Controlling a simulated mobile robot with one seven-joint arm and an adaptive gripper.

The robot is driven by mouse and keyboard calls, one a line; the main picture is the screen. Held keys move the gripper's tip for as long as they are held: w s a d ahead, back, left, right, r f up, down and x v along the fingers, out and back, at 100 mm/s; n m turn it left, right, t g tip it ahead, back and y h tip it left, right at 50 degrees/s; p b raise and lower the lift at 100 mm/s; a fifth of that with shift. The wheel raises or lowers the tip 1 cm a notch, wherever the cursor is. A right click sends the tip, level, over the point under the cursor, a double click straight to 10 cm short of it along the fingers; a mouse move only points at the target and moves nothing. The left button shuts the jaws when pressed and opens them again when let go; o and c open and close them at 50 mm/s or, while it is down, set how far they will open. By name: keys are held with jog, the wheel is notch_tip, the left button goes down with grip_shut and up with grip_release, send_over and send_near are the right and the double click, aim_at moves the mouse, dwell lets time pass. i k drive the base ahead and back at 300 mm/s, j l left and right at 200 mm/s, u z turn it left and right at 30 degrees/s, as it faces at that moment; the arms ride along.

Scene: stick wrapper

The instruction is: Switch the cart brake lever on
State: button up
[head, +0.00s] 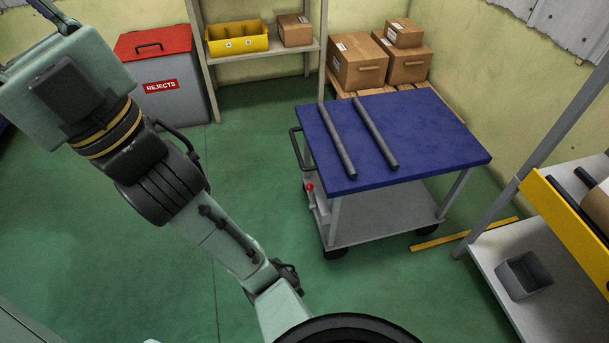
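The cart (440,150) has a blue top and a grey lower shelf and stands right of centre. On its left side, below the dark push handle (299,150), is a small brake lever with a red knob (309,187), next to a pale grey bracket. The lever is too small to tell its setting. My pale green arm crosses the left of the view, clear of the cart. I cannot make out my gripper's fingers in this view.
Two dark rods (375,133) lie on the cart top. A red-lidded rejects bin (160,75) and a shelf with a yellow bin (237,40) stand behind. Boxes (357,62) sit behind the cart. A rack (520,290) is at right. Green floor left of the cart is open.

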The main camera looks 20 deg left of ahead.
aim_at(310, 185)
jog(key=i+j+z, duration=0.1)
jog(key=i+j, duration=0.65)
jog(key=i+j+z, duration=0.1)
jog(key=j, duration=0.3)
jog(key=i+j, duration=0.1)
jog(key=j, duration=0.35)
jog(key=j+z, duration=0.15)
jog(key=j, duration=0.3)
jog(key=j+z, duration=0.1)
jog(key=j, duration=0.5)
jog(key=k+j+z, duration=0.1)
jog(key=j, duration=0.45)
jog(key=k+j+z, duration=0.1)
jog(key=k+j, duration=0.6)
jog(key=i+l, duration=0.1)
jog(key=l, duration=0.2)
jog(key=i+l, duration=0.1)
jog(key=l, duration=0.2)
